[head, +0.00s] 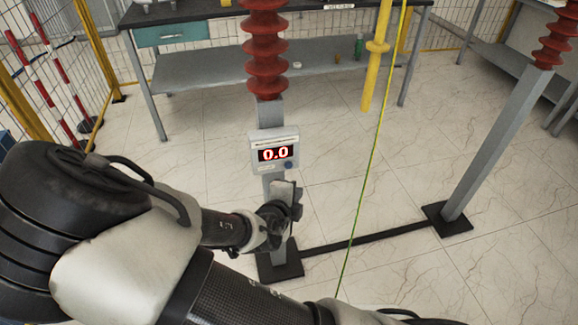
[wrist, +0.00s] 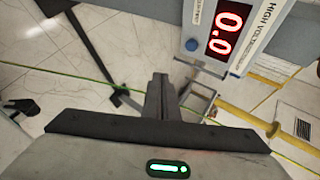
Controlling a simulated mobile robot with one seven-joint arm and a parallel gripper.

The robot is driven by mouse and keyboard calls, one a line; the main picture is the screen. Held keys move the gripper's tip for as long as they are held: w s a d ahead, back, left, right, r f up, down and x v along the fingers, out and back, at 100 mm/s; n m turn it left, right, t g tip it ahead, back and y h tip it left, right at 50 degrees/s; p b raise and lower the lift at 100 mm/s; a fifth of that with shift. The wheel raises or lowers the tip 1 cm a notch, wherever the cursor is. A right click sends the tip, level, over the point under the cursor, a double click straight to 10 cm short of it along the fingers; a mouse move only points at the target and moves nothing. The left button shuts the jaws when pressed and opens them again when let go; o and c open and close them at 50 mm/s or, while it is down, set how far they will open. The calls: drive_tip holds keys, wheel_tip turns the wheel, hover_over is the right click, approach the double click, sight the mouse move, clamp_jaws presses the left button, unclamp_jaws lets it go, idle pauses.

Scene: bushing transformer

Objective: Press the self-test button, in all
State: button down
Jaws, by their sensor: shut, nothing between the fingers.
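The high-voltage meter (head: 258,167) is a pale box on a grey post, and its red display reads 0.0. It also shows at the upper right of the wrist view (wrist: 200,12), turned sideways. A round blue button (head: 288,165) sits at the lower right of its face; in the wrist view this button (wrist: 191,45) is in clear sight. My gripper (head: 286,187) is just below the meter in the head view. In the wrist view my gripper (wrist: 160,78) has its fingers together and empty, apart from the button in the picture.
A red ribbed insulator (head: 267,50) rises above the meter. A yellow pole (head: 375,60) and a yellow-green cable (head: 372,165) stand to the right. A dark floor bar (head: 365,239) joins the post bases. A workbench (head: 205,72) is behind; open tiled floor lies right.

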drive_tip(key=w+a, duration=0.1)
drive_tip(key=w, duration=0.5)
drive_tip(key=shift+w+a, duration=0.25)
drive_tip(key=shift+a, duration=0.15)
idle(1.7)
drive_tip(key=shift+w+a, duration=0.15)
drive_tip(key=shift+w, duration=0.25)
drive_tip(key=shift+w+a, duration=0.1)
drive_tip(key=shift+w, duration=0.3)
idle(0.6)
idle(0.3)
drive_tip(key=shift+s+d, duration=0.2)
drive_tip(key=shift+s, duration=0.6)
drive_tip(key=shift+s, duration=0.1)
drive_tip(key=s, duration=0.2)
drive_tip(key=s+d+b, duration=0.1)
drive_tip(key=s, duration=0.1)
drive_tip(key=shift+s+d, duration=0.2)
drive_tip(key=shift+s, duration=0.15)
